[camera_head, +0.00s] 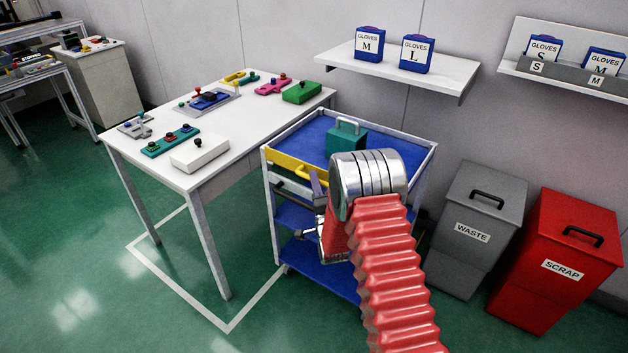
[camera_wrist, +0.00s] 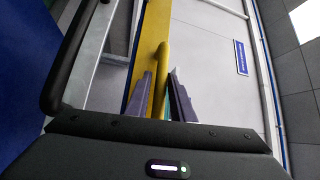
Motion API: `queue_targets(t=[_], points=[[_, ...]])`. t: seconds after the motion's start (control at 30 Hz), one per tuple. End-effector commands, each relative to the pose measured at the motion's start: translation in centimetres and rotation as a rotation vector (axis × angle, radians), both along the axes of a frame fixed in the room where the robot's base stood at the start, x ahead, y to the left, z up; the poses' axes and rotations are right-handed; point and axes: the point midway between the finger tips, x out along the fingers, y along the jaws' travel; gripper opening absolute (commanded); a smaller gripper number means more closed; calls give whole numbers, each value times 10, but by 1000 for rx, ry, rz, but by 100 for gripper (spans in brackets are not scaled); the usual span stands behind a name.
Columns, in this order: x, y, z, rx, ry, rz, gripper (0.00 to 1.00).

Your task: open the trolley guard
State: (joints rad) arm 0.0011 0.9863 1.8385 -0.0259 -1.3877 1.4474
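The trolley (camera_head: 427,152) has blue shelves and a pale frame. Its guard is a yellow bar (camera_head: 283,161) across the upper front side, with a yellow handle (camera_head: 308,172). My gripper (camera_head: 318,186) is at this handle, partly hidden by my arm in the head view. In the wrist view the yellow guard (camera_wrist: 150,36) runs up the picture, and the handle (camera_wrist: 161,62) stands between the two grey fingers of my gripper (camera_wrist: 160,75). The fingers are apart, with a small gap visible beside the handle on the right. Firm contact is not visible.
A teal box (camera_head: 346,138) with a handle stands on the trolley's top shelf. A white table (camera_head: 230,140) with coloured fixtures is left of the trolley. The grey waste bin (camera_head: 475,230) and red scrap bin (camera_head: 568,260) stand right. Green floor in front is clear.

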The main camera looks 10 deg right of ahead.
Motion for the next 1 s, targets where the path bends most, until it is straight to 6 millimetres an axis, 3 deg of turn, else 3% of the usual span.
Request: queue_targets(t=[0.2,0.5,0.8,1.0], points=[[15,0,2,0,0,0,21],[16,0,2,0,1,0,21],[16,0,1,0,2,0,0],[16,0,1,-1,3,-1,0]])
